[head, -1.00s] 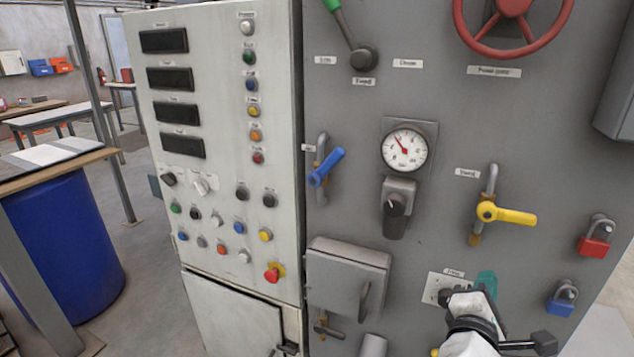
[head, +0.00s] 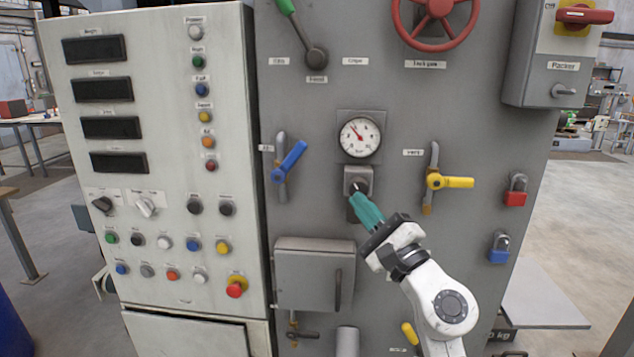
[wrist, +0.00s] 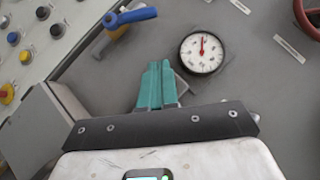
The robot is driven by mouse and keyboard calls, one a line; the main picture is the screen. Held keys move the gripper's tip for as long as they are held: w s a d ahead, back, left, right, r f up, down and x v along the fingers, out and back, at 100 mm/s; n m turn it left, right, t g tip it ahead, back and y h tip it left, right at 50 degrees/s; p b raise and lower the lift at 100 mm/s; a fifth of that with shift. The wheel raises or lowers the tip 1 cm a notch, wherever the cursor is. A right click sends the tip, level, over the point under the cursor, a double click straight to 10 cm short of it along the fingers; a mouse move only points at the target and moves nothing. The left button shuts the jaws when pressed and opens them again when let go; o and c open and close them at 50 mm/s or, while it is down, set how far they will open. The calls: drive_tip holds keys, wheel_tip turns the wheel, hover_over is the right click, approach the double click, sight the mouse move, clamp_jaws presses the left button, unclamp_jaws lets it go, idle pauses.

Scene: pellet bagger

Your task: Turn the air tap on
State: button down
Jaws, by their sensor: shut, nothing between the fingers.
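A tap with a blue lever (head: 290,162) sits on a vertical grey pipe on the grey panel, left of the round gauge (head: 360,137). The blue lever slants up to the right, across the line of its pipe. A second tap with a yellow lever (head: 450,182) points right, its lever nearly level. My gripper (head: 358,198), with teal fingers, is shut and empty. It is in front of the regulator below the gauge, right of the blue lever and apart from it. In the wrist view the blue lever (wrist: 135,16) is beyond the fingertips, up and left.
A grey hinged box (head: 305,272) juts from the panel below the blue tap. The white button cabinet (head: 175,140) stands at left, with a red stop button (head: 236,287). A red handwheel (head: 436,18) is above, and padlocks (head: 515,190) hang at right.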

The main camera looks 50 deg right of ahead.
sight(290, 161)
drive_tip(key=shift+a+r+p+x, duration=0.3)
drive_tip(key=shift+p+x, duration=0.55)
drive_tip(key=shift+x, duration=1.2)
drive_tip(key=shift+a+r+p+x, duration=0.15)
drive_tip(key=shift+a+p+x, duration=0.6)
drive_tip(key=shift+x, duration=1.3)
drive_tip(key=shift+a+r+p+x, duration=0.2)
drive_tip(key=shift+p+x, duration=0.8)
drive_tip(key=shift+x, duration=1.05)
drive_tip(key=shift+r, duration=0.1)
